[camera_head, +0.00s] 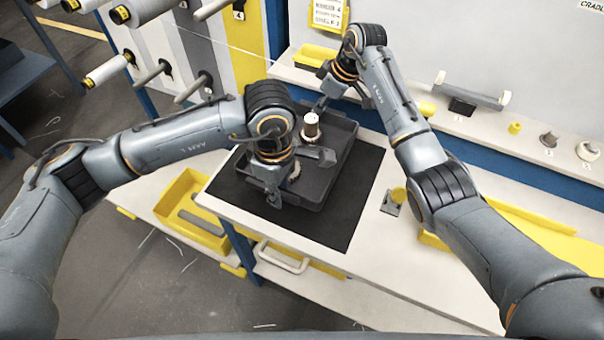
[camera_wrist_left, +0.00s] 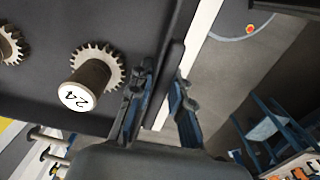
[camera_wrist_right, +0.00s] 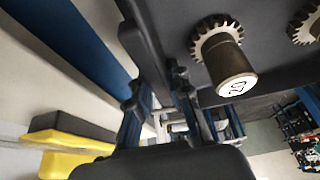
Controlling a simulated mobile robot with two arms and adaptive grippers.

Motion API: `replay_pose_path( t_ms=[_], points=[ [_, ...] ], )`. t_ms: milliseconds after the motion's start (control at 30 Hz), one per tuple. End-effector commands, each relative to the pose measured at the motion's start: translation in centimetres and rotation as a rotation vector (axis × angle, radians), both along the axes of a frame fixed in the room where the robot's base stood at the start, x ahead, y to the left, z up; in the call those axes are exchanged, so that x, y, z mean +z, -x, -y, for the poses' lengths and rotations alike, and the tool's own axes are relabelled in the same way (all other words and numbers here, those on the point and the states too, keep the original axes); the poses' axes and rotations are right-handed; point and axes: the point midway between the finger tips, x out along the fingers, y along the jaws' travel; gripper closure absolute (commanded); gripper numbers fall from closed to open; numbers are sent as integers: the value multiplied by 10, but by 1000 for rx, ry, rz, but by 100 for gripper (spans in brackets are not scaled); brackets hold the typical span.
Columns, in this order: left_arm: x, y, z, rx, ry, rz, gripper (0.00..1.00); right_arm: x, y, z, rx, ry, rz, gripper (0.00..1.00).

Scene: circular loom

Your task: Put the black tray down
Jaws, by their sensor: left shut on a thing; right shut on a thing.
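The black tray (camera_head: 314,190) is over the black mat (camera_head: 345,215) on the light worktable; I cannot tell whether its bottom touches the mat. My left gripper (camera_head: 275,198) is shut on the tray's near-left wall, which runs between its fingers in the left wrist view (camera_wrist_left: 162,95). My right gripper (camera_head: 320,106) is shut on the tray's far wall, seen between the fingers in the right wrist view (camera_wrist_right: 172,100). In the tray stand toothed gears with spools, one marked 24 (camera_wrist_left: 88,82) and one marked 20 (camera_wrist_right: 222,60). My left arm hides part of the tray.
A yellow bin (camera_head: 185,215) sits low at the left. The back ledge (camera_head: 540,150) carries a grey bar on a black holder (camera_head: 462,106) and small knobs. A grey piece with a yellow knob (camera_head: 393,200) stands right of the mat.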

Motion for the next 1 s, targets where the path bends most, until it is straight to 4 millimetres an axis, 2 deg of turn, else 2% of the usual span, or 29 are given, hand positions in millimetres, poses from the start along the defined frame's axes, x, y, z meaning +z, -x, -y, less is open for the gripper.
replay_pose_path(
  t_ms=[33,567,1000],
  points=[
    [-5,2,-1,-2,-3,-5,100,-1,-3,1,-3,0,11,100],
    [-6,2,0,-2,-3,-6,100,-3,-3,1,-3,0,11,100],
    [-27,2,0,-2,-3,-6,100,-24,-3,1,-4,-1,10,100]
  ],
)
